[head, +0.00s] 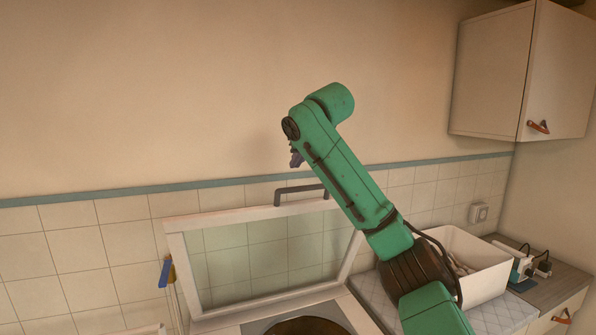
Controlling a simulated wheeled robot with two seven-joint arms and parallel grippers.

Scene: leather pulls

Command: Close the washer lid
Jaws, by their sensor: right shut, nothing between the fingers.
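The washer lid (178,256) is a pale frame around a clear pane. It stands raised and tilted back at the rear of the washer (228,330), and the wall tiles show through the pane. Below it, the dark round drum opening (308,327) is partly in view at the bottom edge. My right arm crosses in front of the lid's right part and hides its upper right corner. My right gripper (296,160) is small and partly hidden by its arm, above the lid's top edge and apart from it. It is shut and empty. My left gripper is out of view.
A grey bent pipe or bar (290,189) shows just above the lid's top edge. A white bin (480,279) stands on the counter to the right. A wall cabinet (490,75) hangs at upper right. The wall at upper left is bare.

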